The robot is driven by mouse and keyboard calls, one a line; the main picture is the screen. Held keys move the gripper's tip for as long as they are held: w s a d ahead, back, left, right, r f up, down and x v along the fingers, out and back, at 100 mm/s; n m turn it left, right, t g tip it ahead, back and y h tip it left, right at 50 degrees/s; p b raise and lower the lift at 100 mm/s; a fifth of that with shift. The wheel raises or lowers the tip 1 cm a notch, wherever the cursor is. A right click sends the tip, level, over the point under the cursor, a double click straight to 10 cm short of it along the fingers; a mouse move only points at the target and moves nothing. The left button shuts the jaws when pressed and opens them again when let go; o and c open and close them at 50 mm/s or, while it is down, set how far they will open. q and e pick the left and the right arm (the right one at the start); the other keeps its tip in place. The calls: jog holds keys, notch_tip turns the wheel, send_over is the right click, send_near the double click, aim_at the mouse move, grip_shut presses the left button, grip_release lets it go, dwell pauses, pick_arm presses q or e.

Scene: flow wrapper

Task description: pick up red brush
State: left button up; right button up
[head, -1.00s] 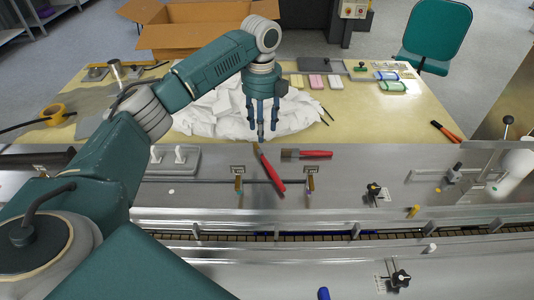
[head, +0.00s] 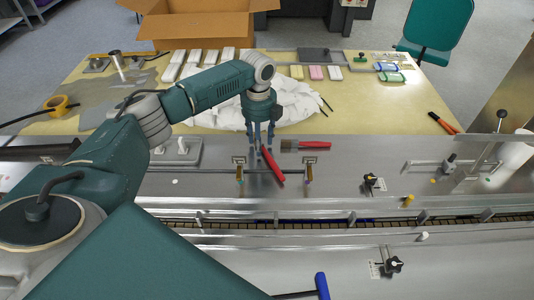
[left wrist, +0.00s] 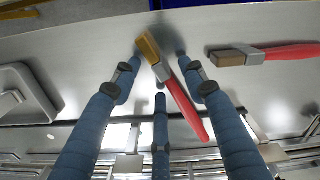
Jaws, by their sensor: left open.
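Two brushes with red handles lie on the grey metal surface. One red brush (head: 272,165) lies diagonally, its bristle end under my left gripper (head: 260,148) and its handle towards the lower right. In the left wrist view this red brush (left wrist: 180,97) lies between the spread blue fingers (left wrist: 160,62), its tan bristles near the fingertips. The fingers are open and not closed on it; contact with the surface cannot be told. The other red brush (head: 304,144) lies crosswise just to the right, and it shows at the upper right of the left wrist view (left wrist: 265,54). My right gripper is not in view.
Brass-topped brackets (head: 308,172) stand on either side of the diagonal brush. Behind is a yellow table (head: 370,115) with crumpled white material (head: 298,108). A conveyor channel (head: 300,226) runs in front. A grey plate with white knobs (head: 177,152) is to the left.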

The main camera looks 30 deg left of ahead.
pick_arm(q)
grip_shut()
jog(key=shift+r, duration=0.15)
